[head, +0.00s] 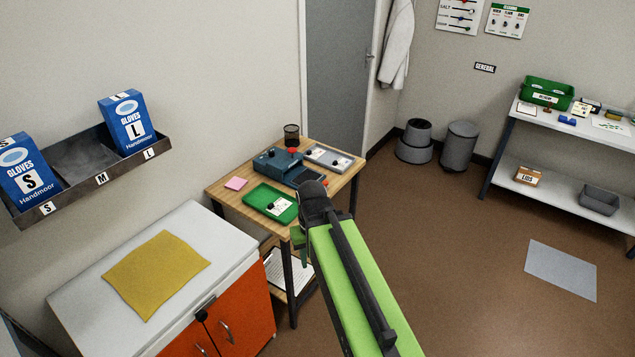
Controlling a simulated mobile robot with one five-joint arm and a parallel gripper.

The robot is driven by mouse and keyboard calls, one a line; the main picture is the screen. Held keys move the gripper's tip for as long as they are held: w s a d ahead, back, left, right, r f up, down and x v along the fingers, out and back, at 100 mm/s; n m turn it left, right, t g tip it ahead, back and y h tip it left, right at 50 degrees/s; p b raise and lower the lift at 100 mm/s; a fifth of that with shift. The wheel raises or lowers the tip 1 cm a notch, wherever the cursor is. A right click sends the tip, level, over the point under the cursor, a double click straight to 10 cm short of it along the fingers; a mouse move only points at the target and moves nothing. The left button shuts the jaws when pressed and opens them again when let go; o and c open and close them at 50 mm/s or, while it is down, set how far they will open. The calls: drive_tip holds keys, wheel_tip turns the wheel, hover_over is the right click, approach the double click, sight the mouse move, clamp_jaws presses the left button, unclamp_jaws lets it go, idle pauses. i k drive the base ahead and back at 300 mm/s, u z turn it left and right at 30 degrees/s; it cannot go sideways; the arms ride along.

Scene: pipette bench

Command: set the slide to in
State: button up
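On the small wooden table (232,197) stands a blue-grey device (277,160) with a black knob and a red button. Behind it lies a light grey panel (328,157) with small dark and red parts. A green tray (262,193) at the front holds a white plate (279,206) with a black knob. I cannot tell which of these bears the slide, and no "in" mark is readable. My green arm reaches up from the bottom to the table's front right corner. A green part of its end (300,246) shows beside the table edge; the fingertips are hidden.
A dark mesh cup (291,134) and a pink pad (236,184) are on the table. A white cabinet with orange doors (237,306) and a yellow cloth (156,272) stands left. A glove shelf (121,169) hangs above. Open brown floor (450,250) lies right.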

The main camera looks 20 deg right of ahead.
sight(308, 173)
drive_tip(key=z, duration=0.2)
drive_tip(key=i, duration=1)
drive_tip(key=u, duration=1.1)
drive_tip(key=k, duration=0.85)
drive_tip(key=z, duration=0.25)
drive_tip(key=i, duration=1.05)
